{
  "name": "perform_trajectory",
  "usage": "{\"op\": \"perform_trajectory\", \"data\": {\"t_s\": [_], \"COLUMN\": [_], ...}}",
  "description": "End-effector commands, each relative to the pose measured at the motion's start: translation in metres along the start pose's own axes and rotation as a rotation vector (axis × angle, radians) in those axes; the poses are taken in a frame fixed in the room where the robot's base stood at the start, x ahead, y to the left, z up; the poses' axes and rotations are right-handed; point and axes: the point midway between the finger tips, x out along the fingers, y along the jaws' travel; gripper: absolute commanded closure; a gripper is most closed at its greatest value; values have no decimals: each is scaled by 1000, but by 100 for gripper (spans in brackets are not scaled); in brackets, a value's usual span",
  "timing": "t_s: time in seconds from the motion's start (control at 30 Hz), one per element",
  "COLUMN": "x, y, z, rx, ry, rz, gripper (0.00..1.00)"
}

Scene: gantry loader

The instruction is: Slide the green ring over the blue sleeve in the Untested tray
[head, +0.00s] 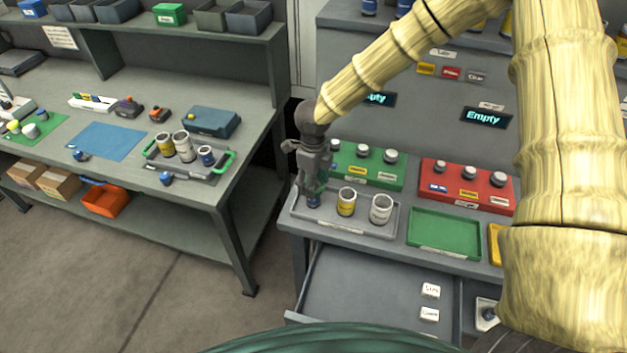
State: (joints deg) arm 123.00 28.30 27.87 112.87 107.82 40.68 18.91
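My gripper (312,190) points down over the left end of a grey tray (362,231) on the right bench. The tray's label is too small to read, so I cannot tell if it is the Untested one. A small blue sleeve (313,202) stands in this tray right under my fingers, its top hidden by them. A yellow sleeve (346,202) and a white sleeve (381,209) stand to its right. A little green shows among my fingers; I cannot tell if it is the green ring, nor whether the fingers are open or shut.
A green block (400,177) and a red block (490,202) with knobs stand behind the tray. An empty green tray (443,235) lies to its right. An open drawer (365,290) juts out below. The left bench holds another tray (205,174) with yellow, white and blue sleeves.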

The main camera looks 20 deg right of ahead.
Motion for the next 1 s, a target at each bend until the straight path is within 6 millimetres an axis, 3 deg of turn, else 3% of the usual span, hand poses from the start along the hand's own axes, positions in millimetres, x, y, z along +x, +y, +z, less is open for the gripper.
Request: {"op": "perform_trajectory", "data": {"t_s": [0.1,0.13,0.27,0.67,0.77,1.0], "x": [0,0,0,-2,-10,-51], "y": [0,0,0,0,0,-1], "z": [0,0,0,0,0,1], "rx": [0,0,0,1,2,2], "ry": [0,0,0,-1,-2,-4], "rz": [0,0,0,0,0,-1], "gripper": [74,43,19,19,19,19]}}
